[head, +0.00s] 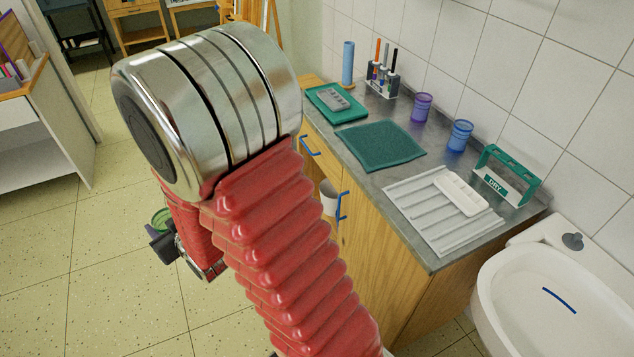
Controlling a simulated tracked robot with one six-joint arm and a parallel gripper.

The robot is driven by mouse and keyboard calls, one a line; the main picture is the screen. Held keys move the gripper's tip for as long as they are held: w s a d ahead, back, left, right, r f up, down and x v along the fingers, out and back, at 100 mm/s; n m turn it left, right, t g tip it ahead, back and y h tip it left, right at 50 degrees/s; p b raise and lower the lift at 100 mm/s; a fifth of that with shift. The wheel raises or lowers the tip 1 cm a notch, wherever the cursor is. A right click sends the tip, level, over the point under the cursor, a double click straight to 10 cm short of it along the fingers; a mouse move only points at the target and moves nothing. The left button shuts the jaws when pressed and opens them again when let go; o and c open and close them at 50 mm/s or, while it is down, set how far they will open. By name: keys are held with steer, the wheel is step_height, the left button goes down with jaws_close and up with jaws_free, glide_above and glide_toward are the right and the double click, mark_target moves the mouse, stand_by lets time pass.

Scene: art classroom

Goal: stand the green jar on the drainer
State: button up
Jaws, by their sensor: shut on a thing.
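The green jar (160,218) shows only in part at the left, behind my red arm. My gripper (163,242) is shut on it and holds it out over the floor side, left of the counter. Most of the jar and the fingers are hidden by my arm. The drainer (408,205), a white ribbed board, lies on the near right part of the grey counter. A white palette (461,194) lies on its right part; its left and front ribs are bare.
A teal rack marked DRY (508,177) stands right of the drainer. Blue (460,136) and purple (422,107) cups stand by the wall. A dark green mat (380,146) lies behind the drainer. A white sink (545,290) is at the right.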

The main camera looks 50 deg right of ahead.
steer(key=shift+d, duration=0.25)
steer(key=s+d+r+m+g+h, duration=0.1)
steer(key=d+r+m+h, duration=0.15)
steer(key=d, duration=0.75)
steer(key=s+d+r+m+g+h, duration=0.1)
steer(key=d+m+h, duration=0.25)
steer(key=d, duration=0.65)
steer(key=s+d+r+m+g+h, duration=0.1)
steer(key=s+d+m+g+h, duration=0.2)
steer(key=d, duration=0.5)
steer(key=s+d+r+m+g+h, duration=0.1)
steer(key=s+d+m+h, duration=0.1)
steer(key=s+d, duration=0.55)
steer(key=s+d+r+m+g+h, duration=0.2)
steer(key=s+d+m+g, duration=0.35)
steer(key=s+d, duration=0.75)
steer(key=s+d+m+g, duration=0.3)
steer(key=s, duration=0.7)
steer(key=s+d+m+g+y, duration=0.1)
steer(key=s+d+m+g, duration=0.2)
steer(key=s, duration=0.7)
steer(key=shift+s+r+g, duration=0.35)
steer(key=shift+r+g, duration=0.05)
steer(key=shift+g, duration=0.25)
